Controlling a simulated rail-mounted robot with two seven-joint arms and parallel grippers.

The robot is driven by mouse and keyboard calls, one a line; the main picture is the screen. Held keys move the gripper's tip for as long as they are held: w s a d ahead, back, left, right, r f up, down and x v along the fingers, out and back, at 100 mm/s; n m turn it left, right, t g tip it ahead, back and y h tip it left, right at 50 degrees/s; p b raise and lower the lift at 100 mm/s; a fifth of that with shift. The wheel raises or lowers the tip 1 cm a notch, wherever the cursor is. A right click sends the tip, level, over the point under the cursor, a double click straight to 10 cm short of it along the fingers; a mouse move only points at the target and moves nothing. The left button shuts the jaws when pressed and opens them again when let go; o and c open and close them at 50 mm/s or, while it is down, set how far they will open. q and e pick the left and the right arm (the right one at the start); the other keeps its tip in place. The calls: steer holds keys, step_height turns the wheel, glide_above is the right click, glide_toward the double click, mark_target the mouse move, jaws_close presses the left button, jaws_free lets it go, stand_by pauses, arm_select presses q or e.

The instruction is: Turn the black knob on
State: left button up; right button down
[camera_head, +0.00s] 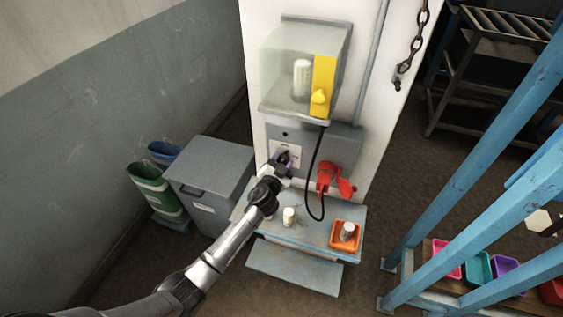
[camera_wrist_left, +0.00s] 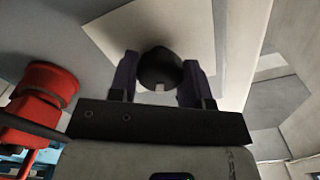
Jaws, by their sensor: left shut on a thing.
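The black knob (camera_wrist_left: 160,70) shows in the left wrist view in front of a pale square plate (camera_wrist_left: 150,28) on a grey panel. It has a small light mark on its near edge. My left gripper (camera_wrist_left: 160,76) has one dark finger on each side of the knob and is shut on it. In the head view my left gripper (camera_head: 284,160) reaches the panel on the white pillar and mostly hides the knob. My right gripper is not in view.
A clear box with a yellow strip (camera_head: 324,82) hangs above the panel. A red part (camera_head: 326,178) and a black cable are to the right. Below is a blue-grey bench (camera_head: 283,232) with a pale cylinder (camera_head: 289,216) and an orange tray (camera_head: 334,242). A grey bin (camera_head: 210,165) stands left.

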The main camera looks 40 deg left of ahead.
arm_select(q)
steer(key=m, duration=0.6)
steer(key=shift+m, duration=0.3)
steer(key=m, duration=0.5)
steer(key=shift+p, duration=0.4)
steer(key=shift+m, duration=1.1)
steer(key=o, duration=0.9)
steer(key=shift+o, duration=0.2)
steer(key=shift+s, duration=0.1)
